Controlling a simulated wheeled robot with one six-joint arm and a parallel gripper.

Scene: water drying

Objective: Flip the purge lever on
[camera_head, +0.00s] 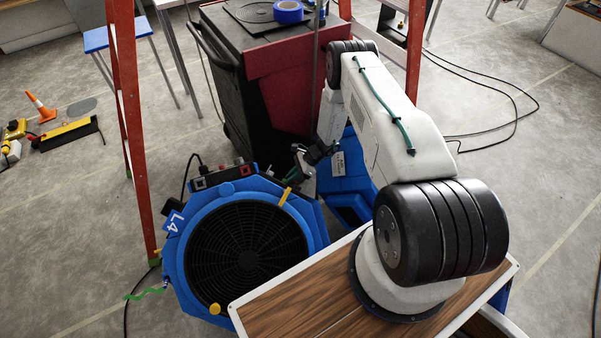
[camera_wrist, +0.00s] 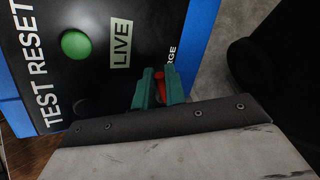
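In the wrist view, the red purge lever (camera_wrist: 160,84) stands on a black panel (camera_wrist: 105,85) with a blue rim. The label beside it is partly hidden; only "RGE" shows. The two green fingers of my gripper (camera_wrist: 161,88) are on either side of the lever, close to it. I cannot tell whether they press on it. In the head view, my gripper (camera_head: 299,164) is small and dark beside the upper right of the blue fan unit (camera_head: 177,250). The lever is not discernible there.
The panel also bears a green button (camera_wrist: 75,45) and a "LIVE" label (camera_wrist: 121,43). A red and black cart (camera_head: 285,95) stands behind my arm. An orange ladder leg (camera_head: 130,120) rises at the fan unit's left. The wooden tabletop (camera_head: 310,300) is in front.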

